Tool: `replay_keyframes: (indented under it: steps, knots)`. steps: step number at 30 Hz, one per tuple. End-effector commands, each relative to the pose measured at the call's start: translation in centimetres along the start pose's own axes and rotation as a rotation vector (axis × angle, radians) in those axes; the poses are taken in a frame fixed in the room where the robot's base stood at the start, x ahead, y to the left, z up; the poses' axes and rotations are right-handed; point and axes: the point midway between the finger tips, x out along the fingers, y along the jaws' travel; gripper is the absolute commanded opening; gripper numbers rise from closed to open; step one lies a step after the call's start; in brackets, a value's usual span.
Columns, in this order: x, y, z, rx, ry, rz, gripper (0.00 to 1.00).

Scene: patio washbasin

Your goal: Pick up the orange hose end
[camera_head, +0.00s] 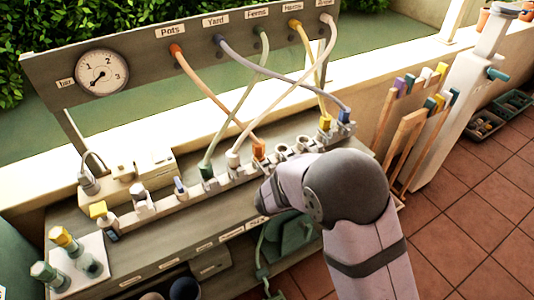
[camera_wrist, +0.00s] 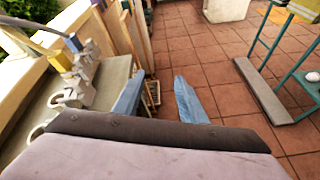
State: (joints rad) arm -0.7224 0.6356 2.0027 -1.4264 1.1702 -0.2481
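The orange hose end (camera_head: 259,150) sits upright in the row of sockets along the bench. Its orange hose (camera_head: 210,90) runs up to the port labelled Pots on the back board. The orange end does not show in the wrist view. My gripper (camera_wrist: 160,78) shows in the wrist view as two blue-grey fingers spread apart, with nothing between them but floor tiles. In the head view my arm covers the area just right of and in front of the orange end, and the fingers cannot be made out there.
A green hose end (camera_head: 207,171) and a white one (camera_head: 233,158) stand left of the orange end. Yellow (camera_head: 325,123) and blue (camera_head: 344,116) ends stand to the right, past empty rings (camera_head: 281,150). Hoses cross above the row. A wooden rack (camera_head: 405,140) stands further right.

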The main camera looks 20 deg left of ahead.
Motion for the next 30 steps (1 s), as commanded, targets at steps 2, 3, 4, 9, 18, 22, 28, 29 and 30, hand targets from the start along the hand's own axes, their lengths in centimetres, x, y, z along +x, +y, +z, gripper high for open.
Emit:
replay_keyframes:
  steps: [2, 3, 4, 9, 18, 22, 28, 29, 30]
  knots:
    - [-2.4, 5.0, -3.1, -0.140, -0.061, 0.192, 0.38]
    - [-3.8, 7.1, -4.4, -0.195, -0.092, 0.281, 0.38]
    - [-4.9, 8.6, -5.3, -0.234, -0.114, 0.346, 0.38]
    - [-11.3, 14.3, -10.2, -0.375, -0.216, 0.633, 0.38]
    - [-16.2, 16.8, -13.4, -0.445, -0.282, 0.817, 0.38]
    - [-16.0, 17.1, -13.3, -0.445, -0.283, 0.818, 0.38]
    - [-14.9, 18.2, -13.1, -0.444, -0.281, 0.815, 0.38]
    - [-14.8, 18.4, -13.1, -0.443, -0.281, 0.815, 0.38]
    - [-14.7, 18.5, -13.1, -0.443, -0.281, 0.816, 0.38]
